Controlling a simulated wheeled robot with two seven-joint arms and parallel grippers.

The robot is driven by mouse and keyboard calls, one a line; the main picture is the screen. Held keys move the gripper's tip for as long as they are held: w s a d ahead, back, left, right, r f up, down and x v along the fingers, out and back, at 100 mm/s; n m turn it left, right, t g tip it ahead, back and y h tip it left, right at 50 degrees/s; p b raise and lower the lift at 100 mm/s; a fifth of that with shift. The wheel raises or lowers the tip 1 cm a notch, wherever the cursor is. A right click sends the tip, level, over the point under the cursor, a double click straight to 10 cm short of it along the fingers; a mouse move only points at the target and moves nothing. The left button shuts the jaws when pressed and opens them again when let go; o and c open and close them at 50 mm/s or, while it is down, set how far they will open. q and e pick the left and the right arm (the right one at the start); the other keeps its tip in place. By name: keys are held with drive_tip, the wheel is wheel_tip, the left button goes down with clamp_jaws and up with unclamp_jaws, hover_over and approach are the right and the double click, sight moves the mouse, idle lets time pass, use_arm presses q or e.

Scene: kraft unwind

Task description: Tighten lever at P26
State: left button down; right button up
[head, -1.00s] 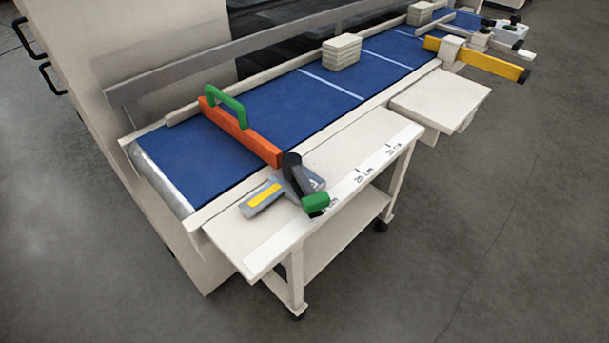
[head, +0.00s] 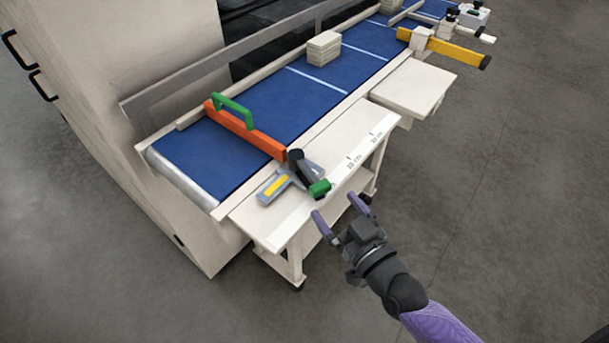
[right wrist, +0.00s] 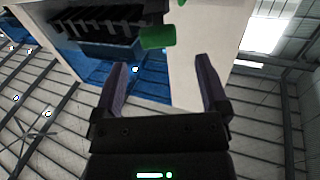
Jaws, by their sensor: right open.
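A black lever (head: 298,167) with a green grip (head: 319,188) sits at the end of an orange bar (head: 246,132) that lies across the blue belt. A green arched handle (head: 233,106) stands on the bar. My right gripper (head: 339,209) is open and empty, a little in front of the green grip and apart from it. In the right wrist view a green part, seemingly this grip (right wrist: 158,37), shows beyond and between the open fingers (right wrist: 160,68). No P26 mark is readable. My left gripper is out of view.
A grey block with a yellow strip (head: 275,188) lies beside the lever on the cream side table (head: 268,222). A stack of pale slabs (head: 323,47) stands on the belt (head: 208,158). A yellow bar (head: 455,52) juts out farther back. The floor at right is clear.

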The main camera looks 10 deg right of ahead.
sight(323, 191)
drive_tip(key=x, duration=0.8)
drive_tip(key=shift+f+b, duration=0.1)
drive_tip(key=shift+b, duration=0.3)
clamp_jaws()
